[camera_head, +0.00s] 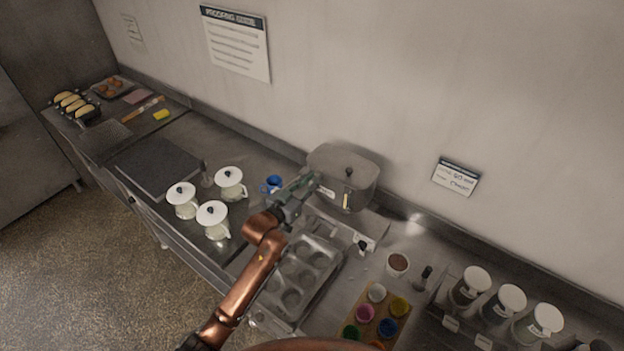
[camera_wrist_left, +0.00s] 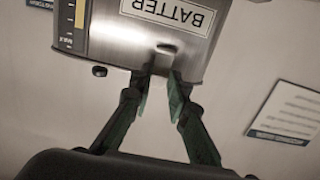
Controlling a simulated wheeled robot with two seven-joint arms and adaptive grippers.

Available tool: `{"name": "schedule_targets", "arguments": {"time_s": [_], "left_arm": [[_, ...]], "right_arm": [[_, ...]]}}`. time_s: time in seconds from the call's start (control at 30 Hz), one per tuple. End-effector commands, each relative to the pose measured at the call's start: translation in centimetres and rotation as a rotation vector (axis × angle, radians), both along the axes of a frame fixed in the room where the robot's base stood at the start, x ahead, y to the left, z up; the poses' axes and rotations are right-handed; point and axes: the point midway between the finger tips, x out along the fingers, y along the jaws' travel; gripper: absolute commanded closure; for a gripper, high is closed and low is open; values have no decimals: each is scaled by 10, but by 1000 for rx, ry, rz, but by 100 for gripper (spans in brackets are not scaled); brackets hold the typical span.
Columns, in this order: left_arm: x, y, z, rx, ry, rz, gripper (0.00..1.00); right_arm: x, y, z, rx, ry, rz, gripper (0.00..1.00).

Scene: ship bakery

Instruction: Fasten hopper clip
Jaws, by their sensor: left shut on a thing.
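The hopper (camera_head: 357,190) is a grey metal box with a lid and black knob, standing at the back of the counter against the wall. In the left wrist view its side (camera_wrist_left: 120,45) bears a BATTER label (camera_wrist_left: 172,14). A small clip (camera_wrist_left: 166,48) sticks out from that side below the label. My left gripper (camera_head: 310,183) is at the hopper's left side. In the left wrist view its fingers (camera_wrist_left: 160,76) are closed at the clip, with their tips hiding part of it. Whether the clip is fastened cannot be told. My right gripper is not in view.
A blue cup (camera_head: 271,184) stands just left of my left gripper. Several white-lidded jars (camera_head: 213,213) stand farther left. A muffin tin (camera_head: 318,246) lies in front of the hopper. A tray of coloured pots (camera_head: 365,314) and lidded jars (camera_head: 504,302) are at the right.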

Motion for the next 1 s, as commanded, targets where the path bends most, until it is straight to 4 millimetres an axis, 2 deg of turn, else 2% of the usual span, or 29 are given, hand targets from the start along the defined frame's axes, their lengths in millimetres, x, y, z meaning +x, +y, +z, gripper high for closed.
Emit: {"name": "schedule_targets", "arguments": {"time_s": [0.03, 0.07, 0.3, 0.67, 0.77, 1.0], "left_arm": [[0, 0, 1, 0, -2, 0, 100], [0, 0, 1, 0, -1, 0, 83], [0, 0, 0, -1, -1, 0, 67], [-4, 4, 0, 0, 0, 1, 67], [-15, 12, 0, 1, 0, 1, 67], [-55, 41, 2, 3, 0, 1, 67]], "right_arm": [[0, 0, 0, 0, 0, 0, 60], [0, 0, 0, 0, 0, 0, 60], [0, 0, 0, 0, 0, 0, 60], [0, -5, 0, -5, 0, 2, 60], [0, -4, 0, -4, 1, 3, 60], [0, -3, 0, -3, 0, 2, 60]]}}
